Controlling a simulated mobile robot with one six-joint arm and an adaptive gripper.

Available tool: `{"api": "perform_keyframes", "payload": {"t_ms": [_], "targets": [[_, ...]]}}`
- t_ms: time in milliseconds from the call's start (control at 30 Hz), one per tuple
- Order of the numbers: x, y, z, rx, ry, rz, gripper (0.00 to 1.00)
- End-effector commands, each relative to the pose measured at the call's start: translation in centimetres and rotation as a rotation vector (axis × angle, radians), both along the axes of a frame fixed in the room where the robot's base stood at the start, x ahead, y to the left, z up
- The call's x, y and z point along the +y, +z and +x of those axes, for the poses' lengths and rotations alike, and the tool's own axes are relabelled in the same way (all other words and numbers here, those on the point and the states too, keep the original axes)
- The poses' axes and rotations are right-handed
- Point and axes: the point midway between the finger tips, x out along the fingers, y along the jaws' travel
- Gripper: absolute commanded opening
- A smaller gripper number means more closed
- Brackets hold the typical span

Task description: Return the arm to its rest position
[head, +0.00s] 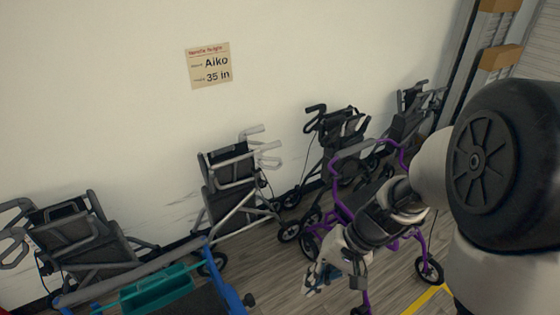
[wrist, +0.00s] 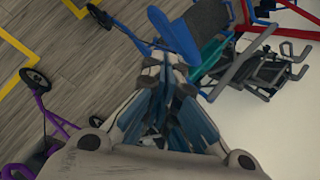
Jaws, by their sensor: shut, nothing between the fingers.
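My arm comes in from the right in the head view, bent down and toward the left.
A silver-framed one (head: 230,180), a dark one (head: 337,135) and others line the wall. Wood floor (wrist: 100,55) is bare between yellow lines.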

Motion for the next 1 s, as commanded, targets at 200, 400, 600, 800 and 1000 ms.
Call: {"api": "perform_keyframes", "payload": {"t_ms": [200,400,600,800,1000], "targets": [[-1.2,7.3,-3.3,-0.168,0.111,-0.159,0.0],[-3.1,12.0,-6.8,-0.326,0.17,-0.321,0.0],[-5.3,15.1,-9.9,-0.47,0.186,-0.467,0.0],[-6.6,16.4,-11.4,-0.548,0.18,-0.545,0.0],[-6.9,16.5,-11.6,-0.559,0.177,-0.558,0.0]]}}
